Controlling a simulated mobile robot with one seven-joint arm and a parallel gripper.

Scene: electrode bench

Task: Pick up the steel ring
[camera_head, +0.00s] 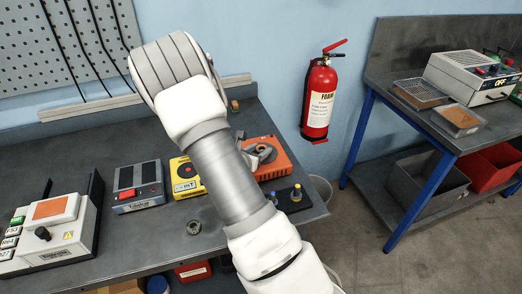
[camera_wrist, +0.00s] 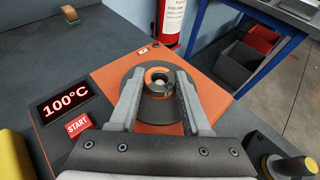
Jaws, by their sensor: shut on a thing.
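A grey steel ring (camera_wrist: 158,96) sits between the two fingers of my gripper (camera_wrist: 160,79) in the wrist view. The fingers bear on its left and right sides. Orange and a small pale knob show through its opening. The ring is over the orange heater unit (camera_wrist: 103,76), which has a red "100°C" display (camera_wrist: 65,104) and a red START button (camera_wrist: 78,125). Whether the ring touches the unit I cannot tell. In the head view my arm partly covers the orange heater unit (camera_head: 279,158).
Left of the orange unit are a yellow unit (camera_head: 184,190), a grey unit with a red button (camera_head: 138,199) and a larger white device (camera_head: 50,240). A small dark round part (camera_head: 193,227) lies on the bench.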

